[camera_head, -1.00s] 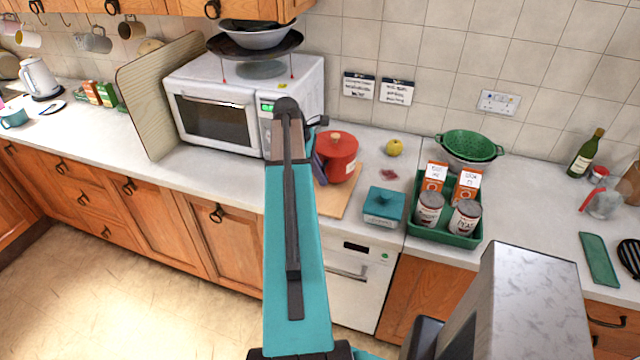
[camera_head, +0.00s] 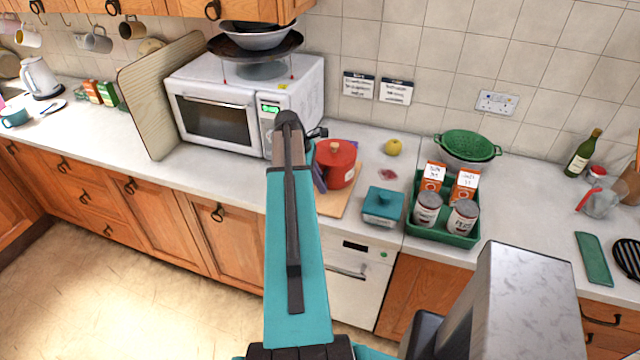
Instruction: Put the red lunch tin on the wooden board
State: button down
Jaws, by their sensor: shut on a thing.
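The wooden board (camera_head: 338,205) lies on the counter right of the microwave, partly hidden by my arm. A round red lidded pot (camera_head: 337,166) with a small knob stands upright on it, and a bluish-purple flat thing (camera_head: 319,176) is at its left side. I see no separate thing that is clearly the red lunch tin. My teal arm reaches up the middle of the view. Only a small dark piece of its far end shows beside the elbow, above the pot. My gripper's fingers and whatever they hold are hidden behind the arm.
A teal lidded dish (camera_head: 383,206) sits right of the board. A green tray (camera_head: 441,234) with cans and cartons stands further right, before a green colander (camera_head: 468,145). The white microwave (camera_head: 215,118) is on the left. A yellow fruit (camera_head: 393,147) lies behind.

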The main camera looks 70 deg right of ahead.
jog(key=c, duration=1.8)
grip_release()
jog(key=shift+c, duration=0.2)
jog(key=shift+r, duration=0.1)
jog(key=b+v, duration=0.4)
jog(key=v, duration=0.7)
jog(key=shift+r+b, duration=0.4)
jog(key=shift+w, duration=0.15)
